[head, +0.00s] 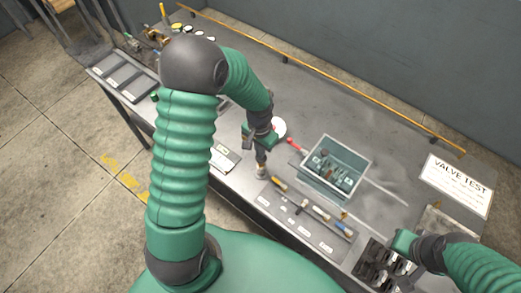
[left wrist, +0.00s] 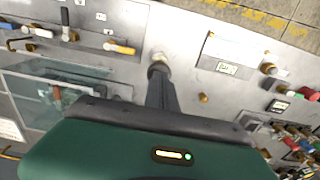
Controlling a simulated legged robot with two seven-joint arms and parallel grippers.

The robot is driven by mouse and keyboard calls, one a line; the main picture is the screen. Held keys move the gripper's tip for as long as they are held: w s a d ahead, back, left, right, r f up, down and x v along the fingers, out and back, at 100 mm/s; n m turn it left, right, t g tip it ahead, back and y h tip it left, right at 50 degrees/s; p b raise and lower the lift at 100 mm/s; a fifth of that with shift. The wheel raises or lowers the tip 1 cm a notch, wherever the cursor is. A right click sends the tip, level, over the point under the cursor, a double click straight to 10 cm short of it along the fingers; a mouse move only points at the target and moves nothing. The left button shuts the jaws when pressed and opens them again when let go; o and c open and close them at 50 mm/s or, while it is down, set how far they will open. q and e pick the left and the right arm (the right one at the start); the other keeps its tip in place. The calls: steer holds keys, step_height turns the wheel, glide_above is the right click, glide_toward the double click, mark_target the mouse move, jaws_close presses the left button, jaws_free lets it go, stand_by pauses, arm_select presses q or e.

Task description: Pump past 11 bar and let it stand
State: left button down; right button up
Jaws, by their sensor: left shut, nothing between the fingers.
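My left gripper (head: 262,170) reaches down to the bench and is shut. In the left wrist view its dark fingers (left wrist: 160,88) end at a small round metal fitting (left wrist: 159,60); I cannot tell whether they touch it. A small digital display (left wrist: 228,69) sits on a pale plate (left wrist: 232,52) beside it; its reading is too small to make out. A white round disc, perhaps a gauge face (head: 279,127), and a red handle (head: 296,145) lie just behind the left gripper. My right gripper (head: 389,262) is at the lower right, its fingers unclear.
A clear-walled bin (head: 364,158) with parts stands right of the left gripper. A tool tray (head: 268,199) lies in front of it. A "VALVE TEST" sign (head: 457,186) is at the right. A yellow rail (head: 350,95) runs along the back. More fittings crowd the far left end.

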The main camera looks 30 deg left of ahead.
arm_select(q)
steer(key=shift+a+f, duration=0.15)
steer(key=shift+f, duration=0.35)
step_height(320, 180, down, 4)
steer(key=shift+s+r+b, duration=0.1)
steer(key=shift+b, duration=1.15)
steer(key=shift+s+d+r, duration=0.15)
steer(key=shift+s+d, duration=0.1)
